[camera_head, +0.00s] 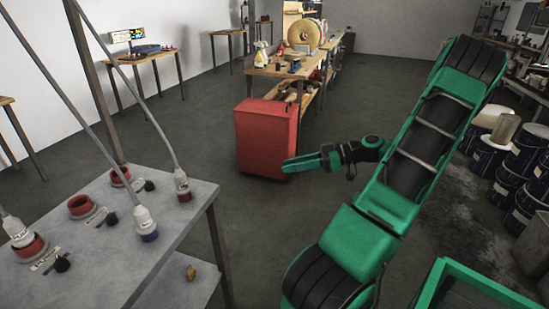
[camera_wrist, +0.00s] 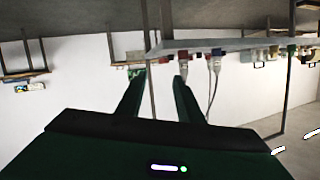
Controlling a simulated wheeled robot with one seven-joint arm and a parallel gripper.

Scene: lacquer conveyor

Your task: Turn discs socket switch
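A grey socket table (camera_head: 100,262) stands at the lower left in the head view. It carries red sockets and black switch knobs: a near knob (camera_head: 62,263), a middle knob (camera_head: 112,218) and a far knob (camera_head: 149,186). Small labels lie beside the knobs; I cannot read which one says discs. My gripper (camera_head: 305,163) is to the right of the table, apart from it, pointing left. In the wrist view my gripper (camera_wrist: 157,80) has its two fingers apart with nothing held. The table edge (camera_wrist: 190,43) shows there, upside down, beyond the fingertips.
Grey-white plugs with cables stand on the table, including a blue-ended plug (camera_head: 146,222) and a red-ended plug (camera_head: 182,184). A red cabinet (camera_head: 265,138) stands behind my gripper. Dark drums (camera_head: 490,155) are at the right. The floor between table and cabinet is clear.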

